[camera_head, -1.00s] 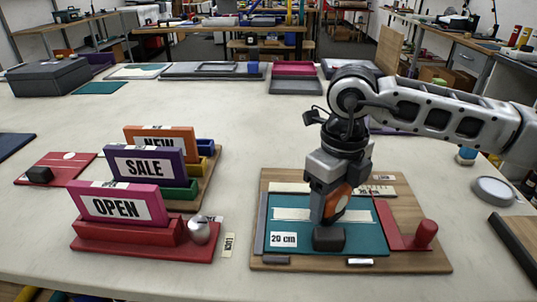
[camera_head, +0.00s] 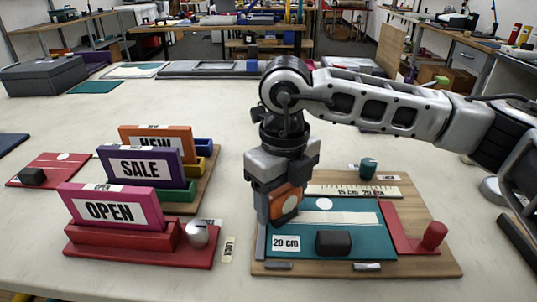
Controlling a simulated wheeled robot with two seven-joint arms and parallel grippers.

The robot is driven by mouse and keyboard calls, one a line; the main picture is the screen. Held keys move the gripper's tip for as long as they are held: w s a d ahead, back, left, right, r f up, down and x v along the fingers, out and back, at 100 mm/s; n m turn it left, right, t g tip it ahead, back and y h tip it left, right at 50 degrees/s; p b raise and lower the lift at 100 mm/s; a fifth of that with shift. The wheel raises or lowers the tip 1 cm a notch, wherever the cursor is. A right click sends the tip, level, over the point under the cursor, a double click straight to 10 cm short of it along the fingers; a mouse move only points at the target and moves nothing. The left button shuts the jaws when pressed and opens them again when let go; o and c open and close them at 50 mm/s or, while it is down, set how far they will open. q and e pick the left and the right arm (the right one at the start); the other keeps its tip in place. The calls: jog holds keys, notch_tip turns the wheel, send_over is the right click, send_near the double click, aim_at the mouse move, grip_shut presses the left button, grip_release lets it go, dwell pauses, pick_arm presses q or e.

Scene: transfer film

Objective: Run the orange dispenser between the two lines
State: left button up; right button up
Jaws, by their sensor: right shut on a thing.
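The orange dispenser (camera_head: 287,202) is held in my right gripper (camera_head: 272,212), whose dark fingers are shut on it. The gripper points down over the left end of the teal mat (camera_head: 372,246). A pale strip (camera_head: 340,218) runs across the mat, with its left end beside the dispenser. The gripper hides the mat's left back corner. I cannot tell whether the dispenser touches the mat, and I cannot make out the two lines clearly. A "20 cm" label (camera_head: 286,243) lies at the mat's front left. My left gripper is out of view.
A black block (camera_head: 333,242) sits on the mat's front part. A red guide with a knob (camera_head: 433,236) stands at the right of the wooden board (camera_head: 440,265). A ruler (camera_head: 352,191) and a teal knob (camera_head: 368,168) are behind. Sign holders (camera_head: 118,235) stand left.

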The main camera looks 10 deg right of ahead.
jog(key=shift+w+a, duration=0.2)
jog(key=shift+a, duration=0.65)
notch_tip(320, 180, up, 3)
jog(key=shift+w+d+f+p, duration=0.1)
jog(key=shift+p, duration=0.4)
jog(key=shift+r, duration=0.35)
jog(key=shift+r+p, duration=0.65)
jog(key=shift+r, duration=0.1)
jog(key=shift+r+p, duration=0.75)
jog(key=shift+r, duration=0.85)
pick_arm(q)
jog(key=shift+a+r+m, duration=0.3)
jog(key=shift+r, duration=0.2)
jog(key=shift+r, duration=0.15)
